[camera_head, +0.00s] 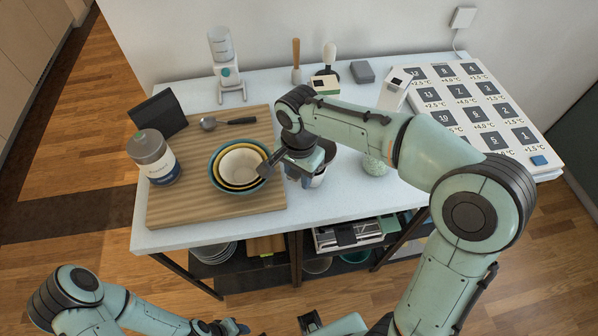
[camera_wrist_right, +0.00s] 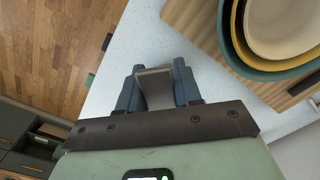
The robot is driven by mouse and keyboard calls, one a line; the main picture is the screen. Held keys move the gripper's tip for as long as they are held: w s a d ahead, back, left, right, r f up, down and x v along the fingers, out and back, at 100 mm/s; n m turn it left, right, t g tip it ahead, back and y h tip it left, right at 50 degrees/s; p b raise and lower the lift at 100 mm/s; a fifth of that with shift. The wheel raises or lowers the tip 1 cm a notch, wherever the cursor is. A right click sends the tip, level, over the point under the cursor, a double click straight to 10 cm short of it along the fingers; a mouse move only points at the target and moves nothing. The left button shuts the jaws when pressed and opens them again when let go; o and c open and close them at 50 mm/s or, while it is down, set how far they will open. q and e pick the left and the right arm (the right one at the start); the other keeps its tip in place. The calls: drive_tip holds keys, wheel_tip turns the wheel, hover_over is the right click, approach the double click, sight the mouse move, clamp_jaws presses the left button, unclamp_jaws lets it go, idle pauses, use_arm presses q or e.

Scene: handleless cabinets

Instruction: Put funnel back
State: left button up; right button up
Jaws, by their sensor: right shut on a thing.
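My right gripper (camera_head: 302,178) is low over the table, just right of the cutting board's edge. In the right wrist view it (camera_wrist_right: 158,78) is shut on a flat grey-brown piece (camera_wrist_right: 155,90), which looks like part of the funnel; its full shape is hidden. A white-rimmed thing (camera_head: 318,181) shows partly beside and below the gripper; I cannot tell what it is. My left gripper (camera_head: 232,327) is at the bottom edge of the head view, away from the table, and its jaws are unclear.
Nested bowls (camera_head: 241,167) sit on the wooden board (camera_head: 180,208), left of my right gripper. A numbered panel (camera_head: 478,108) fills the right.

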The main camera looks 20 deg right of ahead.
use_arm(q)
drive_tip(key=shift+s+f, duration=0.25)
drive_tip(key=shift+f, duration=0.1)
use_arm(e)
drive_tip(key=shift+f, duration=0.45)
drive_tip(key=o, duration=1.1)
drive_tip(key=shift+o, duration=0.2)
drive_tip(key=shift+r, duration=0.1)
use_arm(q)
drive_tip(key=w+r+p, duration=0.2)
drive_tip(key=r, duration=0.1)
use_arm(e)
wheel_tip(320, 180, up, 13)
drive_tip(key=shift+r, duration=0.15)
